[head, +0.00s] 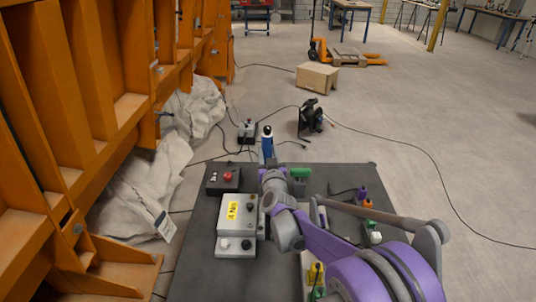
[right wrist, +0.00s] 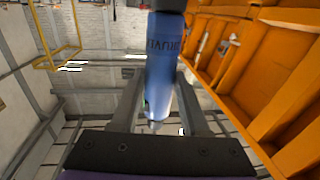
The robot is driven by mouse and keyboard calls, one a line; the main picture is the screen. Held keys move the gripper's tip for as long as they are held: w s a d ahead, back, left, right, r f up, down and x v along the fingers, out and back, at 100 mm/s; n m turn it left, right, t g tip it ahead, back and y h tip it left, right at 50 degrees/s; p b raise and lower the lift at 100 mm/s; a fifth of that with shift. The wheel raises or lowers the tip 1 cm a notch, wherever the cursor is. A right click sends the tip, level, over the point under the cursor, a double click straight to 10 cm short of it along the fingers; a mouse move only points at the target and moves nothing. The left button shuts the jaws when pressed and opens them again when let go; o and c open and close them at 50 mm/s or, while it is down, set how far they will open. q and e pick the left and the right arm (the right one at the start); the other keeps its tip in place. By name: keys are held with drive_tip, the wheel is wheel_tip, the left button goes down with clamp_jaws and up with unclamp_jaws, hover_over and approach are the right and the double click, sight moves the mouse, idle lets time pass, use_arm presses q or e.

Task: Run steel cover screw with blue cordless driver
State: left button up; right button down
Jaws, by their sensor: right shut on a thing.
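The blue cordless driver (head: 267,143) stands upright above the far edge of the dark table. My right gripper (head: 272,178) is shut on it. In the right wrist view the driver (right wrist: 163,62) sits between the two fingers, with lettering on its body. A grey steel box with a cover (head: 236,226) and a yellow label lies on the table, left of and nearer than the gripper. Small dark and light round heads show on the box; I cannot tell which is the cover screw. My left gripper is out of view.
A black control box (head: 222,180) with a red button is at the table's (head: 190,270) far left. A green cylinder (head: 299,173) lies beside the gripper. Small coloured items line the right side. An orange steel frame (head: 80,110) rises at left. Cables cross the floor.

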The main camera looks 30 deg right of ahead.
sight(268, 138)
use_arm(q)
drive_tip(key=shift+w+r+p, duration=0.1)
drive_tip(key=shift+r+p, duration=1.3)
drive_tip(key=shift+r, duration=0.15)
use_arm(e)
drive_tip(key=shift+r, duration=2.7)
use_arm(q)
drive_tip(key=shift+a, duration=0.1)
